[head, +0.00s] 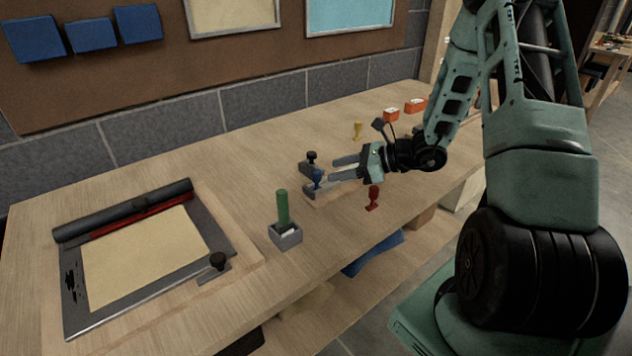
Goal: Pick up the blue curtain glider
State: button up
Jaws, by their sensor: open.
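A small blue upright piece (318,177), which looks like the blue curtain glider, stands on the workbench near its middle. It sits at or just in front of a low grey block, and I cannot tell if it rests on it. My gripper (335,169) is open and empty, with its fingers pointing left. The fingertips are just right of the blue piece in the picture. I cannot tell the remaining gap or height difference, and the blue piece does not appear to be held.
A black-knobbed grey block (310,166) stands close behind. A red piece (373,198) is near the front edge, a yellow one (357,130) behind. A green-handled item in a grey holder (286,236) and a framed board (70,310) lie left. Orange boxes (391,115) stand at the back right.

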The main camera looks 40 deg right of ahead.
aim_at(316, 175)
jog(key=shift+p+x, duration=0.8)
jog(key=shift+x, duration=2.7)
jog(key=shift+f, duration=0.15)
grip_shut()
